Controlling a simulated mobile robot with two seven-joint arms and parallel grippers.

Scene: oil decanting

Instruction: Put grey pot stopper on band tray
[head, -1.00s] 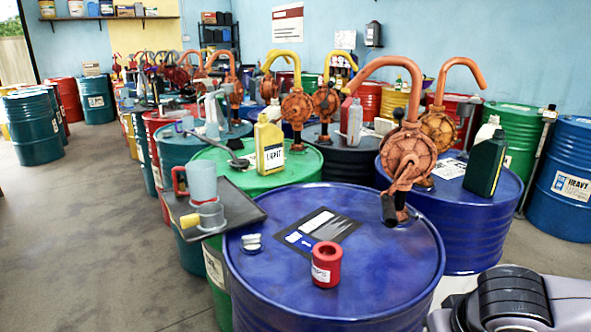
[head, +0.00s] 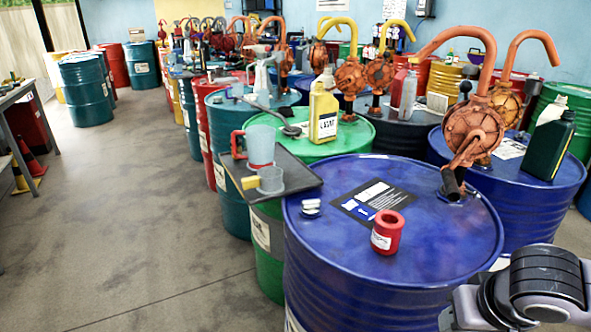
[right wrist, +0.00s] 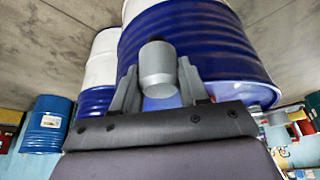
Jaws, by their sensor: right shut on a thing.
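In the right wrist view my right gripper (right wrist: 158,90) is shut on a grey rounded piece, which looks like the grey pot stopper (right wrist: 158,68). It is held between the two fingers, with a blue and white drum behind it. In the head view only part of my right arm shows at the lower right, and its gripper is out of the picture. A dark tray (head: 298,172) lies at the left of the front blue drum; I cannot tell whether it is the band tray. My left gripper is not in view.
The tray bears a clear jug with a red handle (head: 260,146) and a grey cup (head: 270,181). Open floor (head: 130,220) lies to the left.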

